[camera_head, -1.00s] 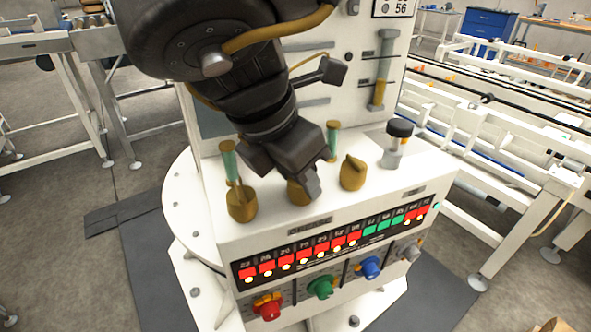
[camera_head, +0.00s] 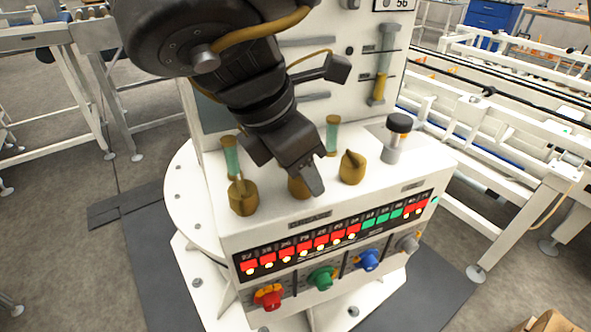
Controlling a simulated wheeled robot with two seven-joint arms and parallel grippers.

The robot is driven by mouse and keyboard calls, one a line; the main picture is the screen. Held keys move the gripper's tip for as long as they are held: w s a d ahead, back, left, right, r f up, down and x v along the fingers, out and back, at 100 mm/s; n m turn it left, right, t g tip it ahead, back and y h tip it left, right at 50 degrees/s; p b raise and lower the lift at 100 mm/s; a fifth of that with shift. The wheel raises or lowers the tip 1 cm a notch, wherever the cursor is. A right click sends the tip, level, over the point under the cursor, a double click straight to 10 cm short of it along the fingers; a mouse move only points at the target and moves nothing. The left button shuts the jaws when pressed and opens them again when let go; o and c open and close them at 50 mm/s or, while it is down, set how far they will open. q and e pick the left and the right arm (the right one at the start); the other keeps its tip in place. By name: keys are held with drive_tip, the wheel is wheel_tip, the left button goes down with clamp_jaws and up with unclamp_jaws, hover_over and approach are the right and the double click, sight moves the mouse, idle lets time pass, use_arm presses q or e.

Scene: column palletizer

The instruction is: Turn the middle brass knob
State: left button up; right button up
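The other finger is hidden, so I cannot tell whether the fingers grip the knob. A left brass knob (camera_head: 243,199) and a right brass knob (camera_head: 352,169) stand on either side, apart from the gripper.
The console front has a row of lit indicators (camera_head: 340,239) and coloured knobs (camera_head: 321,278). White conveyor frames (camera_head: 500,120) lie to the right.

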sight(291, 187)
drive_tip(key=shift+o, duration=1.3)
drive_tip(key=shift+s+d, duration=0.1)
use_arm(q)
drive_tip(key=shift+d, duration=0.1)
drive_tip(key=shift+f, duration=0.1)
use_arm(e)
drive_tip(key=shift+a+r, duration=0.15)
drive_tip(key=shift+a, duration=0.05)
drive_tip(key=p+v, duration=0.1)
drive_tip(key=v, duration=0.3)
drive_tip(key=shift+d, duration=0.15)
use_arm(q)
wheel_tip(291, 187, down, 9)
drive_tip(key=g+p, duration=0.1)
drive_tip(key=p, duration=0.1)
drive_tip(key=shift+s+a+f+p, duration=0.15)
drive_tip(key=shift+s+a+p, duration=0.1)
drive_tip(key=shift+s+p, duration=0.15)
use_arm(e)
drive_tip(key=v, duration=0.6)
drive_tip(key=shift+s+r, duration=0.2)
drive_tip(key=shift+r, duration=0.05)
